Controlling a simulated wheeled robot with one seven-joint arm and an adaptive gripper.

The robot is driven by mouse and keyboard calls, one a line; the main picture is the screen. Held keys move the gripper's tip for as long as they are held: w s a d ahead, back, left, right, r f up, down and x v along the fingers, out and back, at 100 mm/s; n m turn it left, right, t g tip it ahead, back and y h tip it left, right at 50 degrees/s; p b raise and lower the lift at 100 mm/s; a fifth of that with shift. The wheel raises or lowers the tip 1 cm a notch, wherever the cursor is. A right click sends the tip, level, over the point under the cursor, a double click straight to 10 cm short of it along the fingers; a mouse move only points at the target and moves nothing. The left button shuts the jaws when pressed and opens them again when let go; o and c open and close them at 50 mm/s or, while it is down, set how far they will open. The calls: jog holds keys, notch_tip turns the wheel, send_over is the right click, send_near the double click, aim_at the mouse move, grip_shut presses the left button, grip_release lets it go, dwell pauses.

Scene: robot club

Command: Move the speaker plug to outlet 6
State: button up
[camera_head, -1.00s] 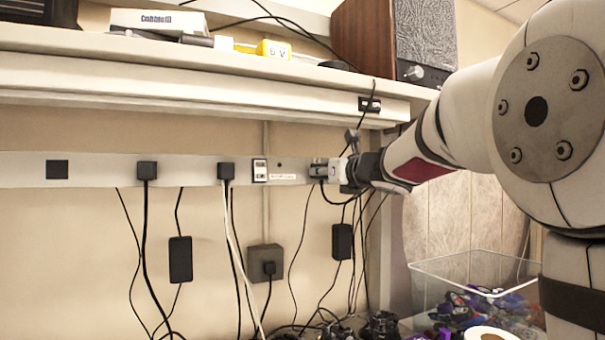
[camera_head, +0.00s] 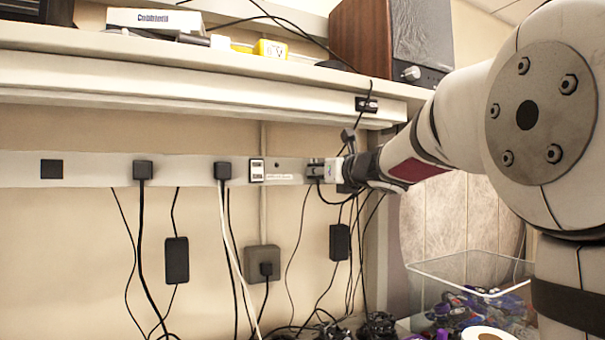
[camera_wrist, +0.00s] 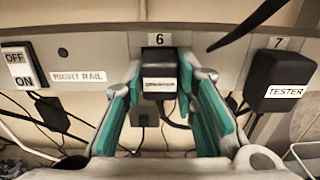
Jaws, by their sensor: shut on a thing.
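The speaker plug (camera_wrist: 160,82) is a black block with a small white label, too blurred to read surely. It sits at the rail directly below the number 6 (camera_wrist: 159,40) in the wrist view; whether it is fully seated cannot be told. My gripper (camera_wrist: 168,88) has its teal-padded fingers on both sides of this plug and is shut on it. In the head view my gripper (camera_head: 333,170) reaches in from the right to the rail (camera_head: 100,170), and the dark plug (camera_head: 315,169) shows at its tip. The outlet's face is hidden behind the plug.
A black plug labelled TESTER (camera_wrist: 277,82) stands at outlet 7, close to my right finger. An ON/OFF switch (camera_wrist: 24,66) is on the left. A dark cable (camera_wrist: 245,25) crosses above. Black adapters (camera_head: 177,261) hang below the rail, and a shelf (camera_head: 200,65) overhangs it.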

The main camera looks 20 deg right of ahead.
jog(key=shift+w, duration=0.2)
dwell(0.5)
jog(key=o, duration=1.2)
jog(key=shift+c, duration=0.2)
jog(key=shift+s, duration=0.15)
